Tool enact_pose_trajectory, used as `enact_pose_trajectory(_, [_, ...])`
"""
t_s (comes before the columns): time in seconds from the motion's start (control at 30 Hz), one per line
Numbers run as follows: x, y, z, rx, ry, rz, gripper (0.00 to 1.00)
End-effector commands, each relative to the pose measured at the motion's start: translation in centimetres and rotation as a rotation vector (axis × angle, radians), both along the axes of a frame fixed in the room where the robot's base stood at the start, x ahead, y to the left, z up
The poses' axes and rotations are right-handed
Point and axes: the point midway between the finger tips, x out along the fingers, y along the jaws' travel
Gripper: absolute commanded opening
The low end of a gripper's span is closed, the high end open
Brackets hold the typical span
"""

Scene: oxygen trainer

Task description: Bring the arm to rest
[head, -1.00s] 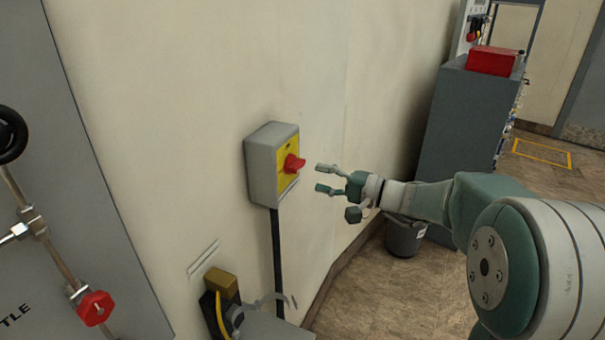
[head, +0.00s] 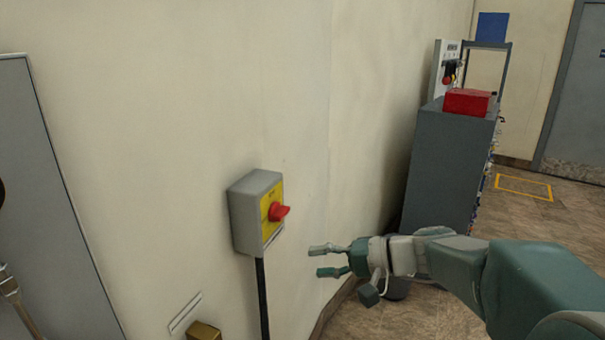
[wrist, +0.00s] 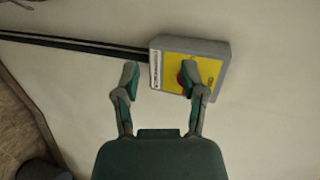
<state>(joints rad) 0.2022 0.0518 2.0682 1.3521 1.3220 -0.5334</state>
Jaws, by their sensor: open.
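My gripper (head: 318,261) is open and empty in the head view, with its two fingers pointing left. It is to the right of and a little below a grey switch box (head: 240,222) with a yellow face and a red rotary knob (head: 278,212). A gap shows between the fingertips and the box. In the wrist view my gripper (wrist: 160,80) has its fingers spread, and the right finger partly covers the red knob (wrist: 182,79) on the switch box (wrist: 222,64). My arm reaches in from the right.
A grey cabinet (head: 445,165) with a red box (head: 467,101) on top stands behind my arm. A dark bin (head: 397,290) is partly hidden by the arm. A wall runs along the left, with a grey panel (head: 45,190) at the far left. Floor is open at right.

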Motion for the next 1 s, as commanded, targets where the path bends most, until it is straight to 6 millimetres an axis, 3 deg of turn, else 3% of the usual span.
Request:
enact_pose_trajectory(0.03, [-2.2,0.5,-0.2,-0.084,0.009,0.025,0.54])
enact_pose_trajectory(0.23, [-9.2,0.0,-2.5,-0.430,0.038,0.073,0.54])
enact_pose_trajectory(0.5, [-16.3,-4.4,-4.8,-0.889,-0.039,0.038,0.54])
enact_pose_trajectory(0.73, [-19.4,-8.5,-5.1,-1.188,-0.172,-0.041,0.54])
enact_pose_trajectory(1.0, [-19.9,-9.7,-5.0,-1.268,-0.214,-0.069,0.54])
